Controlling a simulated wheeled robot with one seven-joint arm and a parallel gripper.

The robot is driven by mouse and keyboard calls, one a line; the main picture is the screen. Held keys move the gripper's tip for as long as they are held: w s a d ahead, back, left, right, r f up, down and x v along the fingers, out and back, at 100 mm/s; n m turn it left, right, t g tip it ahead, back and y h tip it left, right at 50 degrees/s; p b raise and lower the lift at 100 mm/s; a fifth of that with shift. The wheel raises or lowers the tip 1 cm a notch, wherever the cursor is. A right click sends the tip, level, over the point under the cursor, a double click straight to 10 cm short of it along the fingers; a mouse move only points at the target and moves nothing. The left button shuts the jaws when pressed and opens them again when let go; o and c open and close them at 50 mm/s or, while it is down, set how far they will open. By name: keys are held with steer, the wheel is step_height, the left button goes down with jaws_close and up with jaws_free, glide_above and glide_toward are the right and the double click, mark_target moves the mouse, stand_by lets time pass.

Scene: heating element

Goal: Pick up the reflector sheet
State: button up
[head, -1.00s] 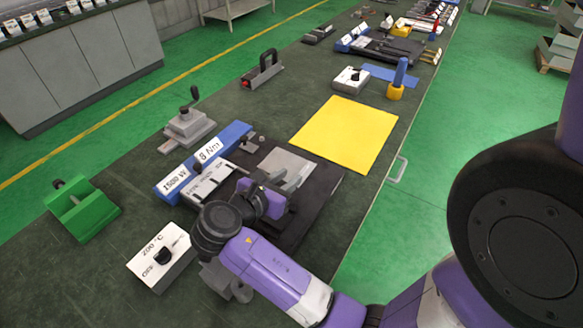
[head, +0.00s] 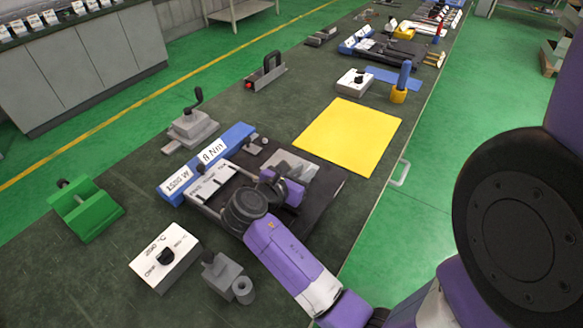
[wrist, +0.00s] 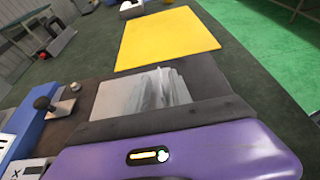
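A shiny grey sheet (head: 292,159), which I take to be the reflector sheet, lies on the dark plate (head: 322,196) on the bench. In the wrist view the grey sheet (wrist: 112,100) lies just beyond my purple hand, with streaky reflections on its right part. My gripper (head: 284,180) is over the near edge of the sheet in the head view and covers part of it. My fingers do not show clearly in either view. I cannot tell whether they touch the sheet, or whether they are open or shut.
A yellow sheet (head: 350,135) lies beyond the plate. A white dial box (head: 165,258), a grey block (head: 222,272) and a green block (head: 87,212) are nearer. Bare bench lies front left.

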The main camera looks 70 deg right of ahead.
jaws_close()
stand_by(1.2)
